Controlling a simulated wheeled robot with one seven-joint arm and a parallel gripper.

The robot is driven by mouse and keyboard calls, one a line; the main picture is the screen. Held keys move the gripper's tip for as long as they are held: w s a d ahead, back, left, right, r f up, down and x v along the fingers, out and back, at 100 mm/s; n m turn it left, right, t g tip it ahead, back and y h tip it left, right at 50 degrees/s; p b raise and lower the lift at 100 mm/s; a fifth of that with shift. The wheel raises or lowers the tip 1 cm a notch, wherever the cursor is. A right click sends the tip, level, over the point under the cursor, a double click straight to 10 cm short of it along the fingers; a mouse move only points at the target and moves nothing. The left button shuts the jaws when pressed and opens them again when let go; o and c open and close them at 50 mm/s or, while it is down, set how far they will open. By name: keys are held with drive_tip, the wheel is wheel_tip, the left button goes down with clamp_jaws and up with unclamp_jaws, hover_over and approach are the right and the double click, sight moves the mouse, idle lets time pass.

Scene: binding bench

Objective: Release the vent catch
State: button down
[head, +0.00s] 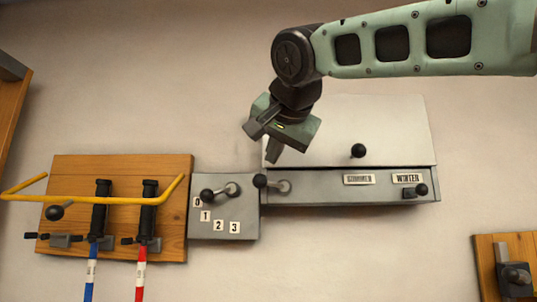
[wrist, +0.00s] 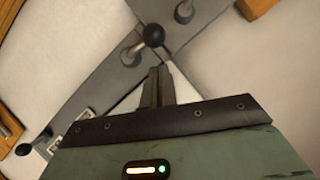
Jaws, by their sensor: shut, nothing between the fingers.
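No part is labelled as the vent catch. A grey strip (head: 315,187) carries SUMMER and WINTER labels below a pale panel (head: 400,130) with a black knob (head: 358,151). At the strip's left end is a black ball-ended lever (head: 260,181), also seen in the wrist view (wrist: 153,35). At its right end, by WINTER, is a small black-knobbed fitting (head: 421,189), which I take to be the catch; it seems to show at lower left in the wrist view (wrist: 22,149). My gripper (head: 273,150) is shut and empty, above the left lever and apart from the right fitting.
Left of the strip is a grey selector plate (head: 245,222) numbered 0 to 3, with its own ball lever (head: 207,195). A wooden board (head: 65,175) holds a yellow bar (head: 90,198) and two black handles. Another board (head: 485,255) is at lower right. The wall below the strip is clear.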

sight(256, 186)
drive_tip(key=shift+w+a+f, duration=0.15)
drive_tip(key=shift+a+f, duration=0.1)
drive_tip(key=shift+f, duration=0.25)
drive_tip(key=shift+w+a+f, duration=0.15)
drive_tip(key=shift+a+f, duration=0.1)
drive_tip(key=shift+f, duration=0.2)
drive_tip(key=shift+a+f+n+h+p, duration=0.25)
drive_tip(key=shift+a+n+h+p, duration=0.15)
drive_tip(key=shift+n, duration=0.1)
drive_tip(key=shift+a+f+n+h, duration=0.2)
drive_tip(key=shift+f+n+h, duration=0.1)
drive_tip(key=shift+n+h, duration=0.15)
drive_tip(key=shift+a+f+n+g+h+p, duration=0.35)
drive_tip(key=shift+f+n+h, duration=0.4)
drive_tip(key=shift+n+h, duration=0.3)
drive_tip(key=f+n+h, duration=0.2)
drive_tip(key=n, duration=0.1)
drive_tip(key=shift+a+b, duration=0.2)
drive_tip(key=shift+b, duration=0.1)
drive_tip(key=shift+d+f+n+h+b, duration=0.3)
drive_tip(key=shift+f+n+h+b, duration=0.5)
drive_tip(key=shift+n+h, duration=0.1)
drive_tip(key=shift+w, duration=0.1)
